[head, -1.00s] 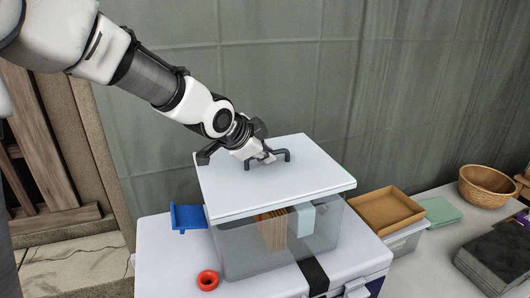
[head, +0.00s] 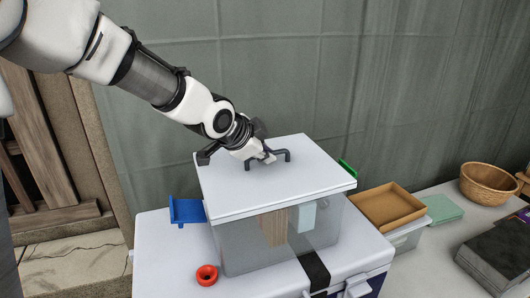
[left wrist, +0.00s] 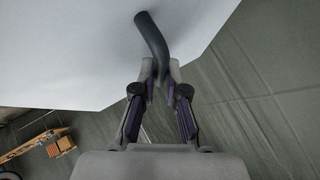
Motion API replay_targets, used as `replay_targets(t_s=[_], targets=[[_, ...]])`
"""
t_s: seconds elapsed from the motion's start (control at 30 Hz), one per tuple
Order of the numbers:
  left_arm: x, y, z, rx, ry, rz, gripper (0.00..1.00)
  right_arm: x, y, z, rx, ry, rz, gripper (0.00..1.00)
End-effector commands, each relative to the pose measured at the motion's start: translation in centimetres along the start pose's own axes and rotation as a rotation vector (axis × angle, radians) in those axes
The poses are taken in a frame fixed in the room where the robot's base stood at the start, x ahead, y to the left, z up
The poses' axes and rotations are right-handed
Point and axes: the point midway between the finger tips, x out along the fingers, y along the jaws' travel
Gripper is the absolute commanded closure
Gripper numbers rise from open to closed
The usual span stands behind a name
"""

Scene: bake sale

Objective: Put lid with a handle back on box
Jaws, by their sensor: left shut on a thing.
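A white flat lid (head: 270,190) with a dark bar handle (head: 280,153) lies over the top of a clear box (head: 245,246). Its edges look about level with the box rim; I cannot tell whether it is fully seated. My left gripper (head: 258,157) is shut on the handle at its left part. In the left wrist view the fingers (left wrist: 162,82) close around the dark handle (left wrist: 152,40) above the white lid (left wrist: 90,45). A brown block (head: 273,228) and a pale blue block (head: 302,217) show through the box wall. My right gripper is not in view.
The box stands on a white cooler (head: 170,262) with a black strap. A blue clip (head: 186,212) and a green clip (head: 347,169) are at the box's sides. A red ring (head: 207,276) lies in front. A brown tray (head: 388,206) and a basket (head: 488,184) are at right.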

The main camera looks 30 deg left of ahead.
Motion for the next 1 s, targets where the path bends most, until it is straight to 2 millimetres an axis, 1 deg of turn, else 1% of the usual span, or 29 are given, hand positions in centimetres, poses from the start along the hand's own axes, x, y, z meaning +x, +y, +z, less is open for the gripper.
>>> replay_targets(t_s=[0.87, 0.9, 0.93, 0.97, 1.0], targets=[[1.6, 1.2, 1.2, 0.000, 0.000, -0.001, 1.00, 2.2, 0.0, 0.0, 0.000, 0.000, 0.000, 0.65], [1.5, 1.1, 1.1, 0.000, 0.000, -0.001, 0.78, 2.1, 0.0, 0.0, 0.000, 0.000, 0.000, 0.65], [1.5, 1.1, 1.1, 0.000, 0.000, -0.001, 0.67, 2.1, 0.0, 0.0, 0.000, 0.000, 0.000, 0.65], [1.5, 1.1, 1.1, 0.000, 0.000, -0.001, 0.59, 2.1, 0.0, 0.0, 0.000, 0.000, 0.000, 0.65], [1.5, 1.1, 1.1, 0.000, 0.000, -0.001, 0.59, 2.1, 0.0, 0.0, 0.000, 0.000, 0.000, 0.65]])
